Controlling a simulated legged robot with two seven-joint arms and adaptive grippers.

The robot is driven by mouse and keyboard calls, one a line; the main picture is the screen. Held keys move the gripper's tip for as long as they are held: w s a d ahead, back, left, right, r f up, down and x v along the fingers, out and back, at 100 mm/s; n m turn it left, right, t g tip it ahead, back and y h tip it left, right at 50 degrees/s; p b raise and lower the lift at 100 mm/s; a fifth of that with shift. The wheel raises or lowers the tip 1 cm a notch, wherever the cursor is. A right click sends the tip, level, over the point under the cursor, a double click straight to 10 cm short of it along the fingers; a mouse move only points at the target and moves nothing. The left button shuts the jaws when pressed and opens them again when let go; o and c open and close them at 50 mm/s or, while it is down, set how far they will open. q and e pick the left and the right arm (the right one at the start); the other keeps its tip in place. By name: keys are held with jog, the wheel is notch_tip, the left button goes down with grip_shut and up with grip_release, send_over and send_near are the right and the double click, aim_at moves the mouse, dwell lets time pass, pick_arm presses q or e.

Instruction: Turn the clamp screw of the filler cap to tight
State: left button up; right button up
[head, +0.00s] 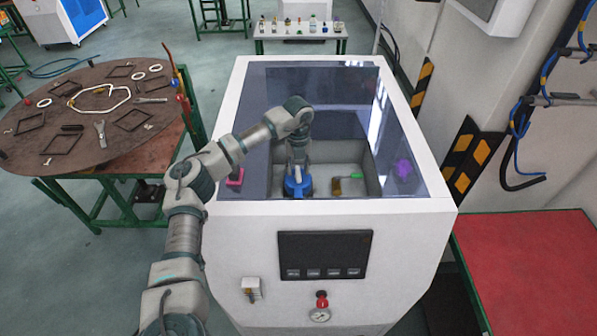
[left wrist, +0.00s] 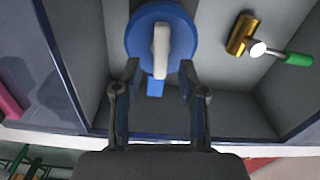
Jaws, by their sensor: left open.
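The filler cap (head: 298,187) is blue and round, in the recess of the white machine. In the left wrist view the cap (left wrist: 136,36) carries a pale upright bar (left wrist: 161,50), which I take for the clamp screw, and a blue tab at its near edge. My left gripper (head: 298,170) is above the cap in the head view. In the left wrist view its fingers (left wrist: 160,80) are apart, on either side of the cap's near edge, with nothing held between them. I cannot tell whether they touch the cap. My right gripper is not in view.
A brass fitting with a green handle (head: 355,176) lies right of the cap; it also shows in the left wrist view (left wrist: 298,59). The recess walls and dark glass lid (head: 245,100) surround the arm. A cluttered round table (head: 70,150) stands left, a red-topped table (head: 530,260) right.

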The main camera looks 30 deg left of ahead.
aim_at(298, 174)
pick_arm(q)
jog(key=shift+s+f, duration=0.1)
jog(key=shift+f, duration=1.1)
jog(key=shift+d+f, duration=0.1)
grip_shut()
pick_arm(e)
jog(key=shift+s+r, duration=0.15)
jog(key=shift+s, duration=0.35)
